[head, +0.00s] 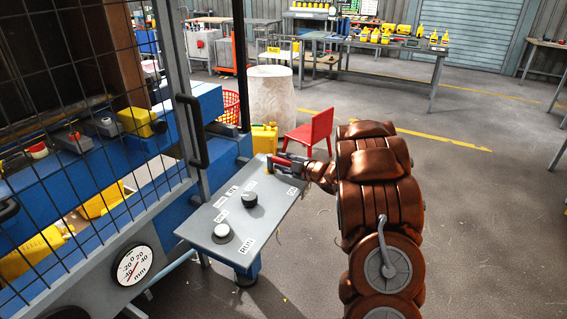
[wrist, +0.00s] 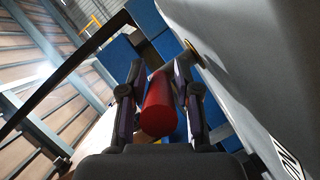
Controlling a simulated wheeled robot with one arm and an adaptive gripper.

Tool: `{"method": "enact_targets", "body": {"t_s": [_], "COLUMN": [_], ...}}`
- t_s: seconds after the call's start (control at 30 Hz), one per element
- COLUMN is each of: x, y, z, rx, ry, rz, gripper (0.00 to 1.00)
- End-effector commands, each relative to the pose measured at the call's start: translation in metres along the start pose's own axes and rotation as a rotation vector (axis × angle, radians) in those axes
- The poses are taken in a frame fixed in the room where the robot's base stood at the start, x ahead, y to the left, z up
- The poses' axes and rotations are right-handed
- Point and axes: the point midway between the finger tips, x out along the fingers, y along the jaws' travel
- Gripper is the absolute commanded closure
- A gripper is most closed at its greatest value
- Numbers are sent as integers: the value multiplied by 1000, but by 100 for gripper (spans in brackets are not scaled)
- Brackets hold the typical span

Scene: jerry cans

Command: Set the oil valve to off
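A red cylindrical handle, which looks like the oil valve's handle (wrist: 159,108), lies between the two fingers of my gripper (wrist: 160,90) in the wrist view. The fingers stand on either side of it; whether they press on it I cannot tell. In the head view my gripper (head: 285,162) is at the far end of the grey control panel (head: 235,238), with red showing at its fingers. The valve's base and its setting are mostly hidden there.
The panel also carries a black knob (head: 249,200) and a white-topped button (head: 222,233). A wire-mesh machine guard (head: 80,110) stands at left. A red chair (head: 311,132) and a yellow jerry can (head: 265,138) are just beyond the panel. The floor at right is open.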

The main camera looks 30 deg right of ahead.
Motion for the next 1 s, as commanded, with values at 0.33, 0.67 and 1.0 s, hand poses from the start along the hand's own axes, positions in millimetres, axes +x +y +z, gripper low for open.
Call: {"method": "enact_targets", "body": {"t_s": [0.33, 0.67, 1.0], "x": [0, 0, 10], "y": [0, 0, -5], "z": [0, 0, -12], "rx": [0, 0, -13], "ry": [0, 0, 52], "rz": [0, -1, -35], "gripper": [100, 100, 100]}}
